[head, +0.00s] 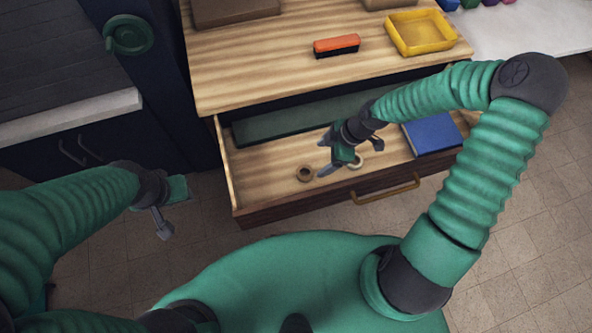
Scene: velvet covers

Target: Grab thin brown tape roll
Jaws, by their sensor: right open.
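A brown tape roll (305,173) lies flat in the open wooden drawer (240,190), near its front left. A paler, tan roll (356,162) lies to its right, partly hidden by my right gripper. My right gripper (350,156) is open over the drawer, with one finger close to the right side of the brown roll. I see nothing between its fingers for certain, and cannot tell its height above the drawer floor. My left gripper (170,209) hangs left of the drawer, away from the rolls; its jaw opening is unclear.
A blue book (433,134) lies at the drawer's right and a dark green strip (285,120) along its back. The drawer front has a brass handle (385,190). An orange-and-black brush-like block (337,45) and a yellow tray (420,33) sit on the wooden top above.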

